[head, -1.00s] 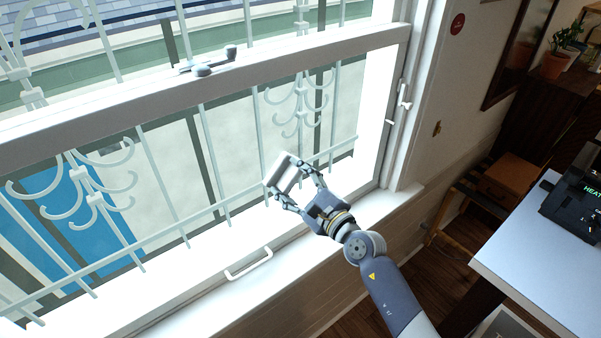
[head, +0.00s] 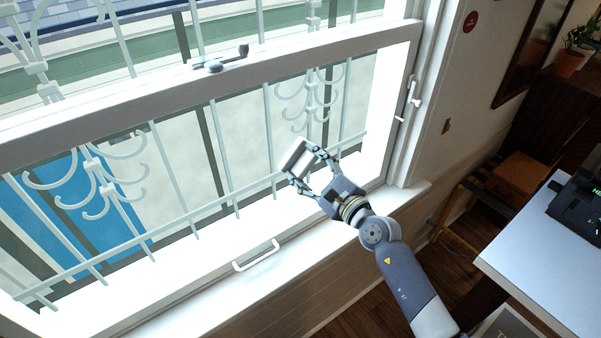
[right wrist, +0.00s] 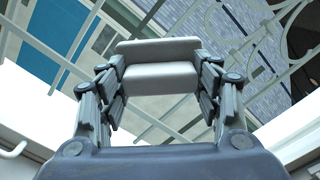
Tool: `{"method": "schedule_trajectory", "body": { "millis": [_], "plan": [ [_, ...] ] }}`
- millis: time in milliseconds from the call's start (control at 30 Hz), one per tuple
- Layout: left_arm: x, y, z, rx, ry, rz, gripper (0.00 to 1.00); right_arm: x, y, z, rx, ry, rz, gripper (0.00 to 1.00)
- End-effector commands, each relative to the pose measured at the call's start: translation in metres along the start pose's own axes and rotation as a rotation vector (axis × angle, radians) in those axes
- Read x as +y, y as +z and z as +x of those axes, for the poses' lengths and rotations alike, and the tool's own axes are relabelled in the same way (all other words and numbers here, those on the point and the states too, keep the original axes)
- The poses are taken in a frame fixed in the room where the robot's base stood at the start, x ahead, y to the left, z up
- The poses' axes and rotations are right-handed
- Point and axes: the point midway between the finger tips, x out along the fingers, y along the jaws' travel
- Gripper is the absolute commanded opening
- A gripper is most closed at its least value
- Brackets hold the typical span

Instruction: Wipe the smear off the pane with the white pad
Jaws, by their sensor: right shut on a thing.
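My right gripper (head: 315,172) is shut on the white pad (head: 297,156) and holds it up in front of the lower window pane (head: 236,145). In the right wrist view, the pad (right wrist: 160,66) sits between the two fingers of the gripper (right wrist: 160,92), its broad side facing the glass. I cannot tell whether the pad touches the pane. I cannot make out a smear on the glass; the view through it is bright. My left gripper is not in view.
The window frame (head: 230,85) carries a latch (head: 222,62), and a white handle (head: 256,256) sits on the lower rail. Pale bars (head: 222,165) show behind the glass. A white table (head: 530,245) stands at the right, with a wooden chair (head: 470,200) beyond it.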

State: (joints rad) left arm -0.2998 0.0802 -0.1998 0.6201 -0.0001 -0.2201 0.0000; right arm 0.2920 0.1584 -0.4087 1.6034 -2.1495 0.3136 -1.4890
Motion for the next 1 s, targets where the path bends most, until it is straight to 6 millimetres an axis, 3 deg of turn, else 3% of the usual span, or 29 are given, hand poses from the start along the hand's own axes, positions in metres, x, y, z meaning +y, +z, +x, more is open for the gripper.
{"method": "schedule_trajectory", "body": {
  "millis": [1000],
  "plan": [
    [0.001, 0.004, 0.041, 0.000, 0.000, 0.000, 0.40, -0.041, -0.045, -0.001, 0.001, -0.002, -0.002, 0.40]
  ]
}}
